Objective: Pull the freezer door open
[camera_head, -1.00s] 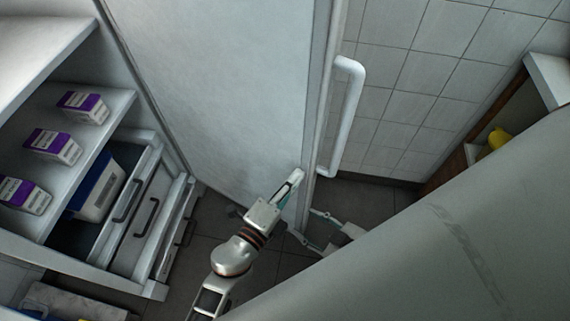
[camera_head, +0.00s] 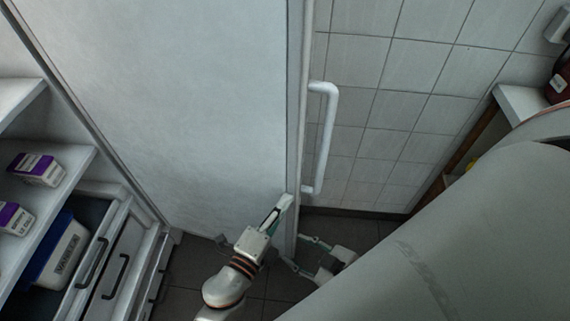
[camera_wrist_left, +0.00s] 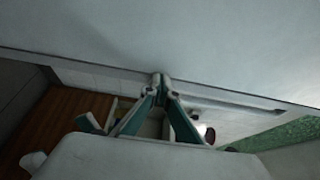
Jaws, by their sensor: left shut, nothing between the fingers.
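The freezer door (camera_head: 190,100) stands wide open, its pale inner face towards me. Its white handle (camera_head: 327,135) is on the far side of the free edge, and no gripper is on it. My left gripper (camera_head: 284,203) is shut and empty, its tips at the inner face near the free edge, low in the head view. In the left wrist view the closed fingertips (camera_wrist_left: 160,80) meet at the door's edge strip; whether they touch it is hard to tell. My right gripper (camera_head: 301,254) is lower, fingers apart and empty, beside the door edge, partly hidden by my arm.
The freezer interior at left has shelves with purple-and-white cartons (camera_head: 37,168) and pulled-out drawers, one holding a blue-and-white tub (camera_head: 62,257). A tiled wall (camera_head: 390,110) is behind the handle. A white-topped counter (camera_head: 525,103) stands at right. Dark floor shows below the door.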

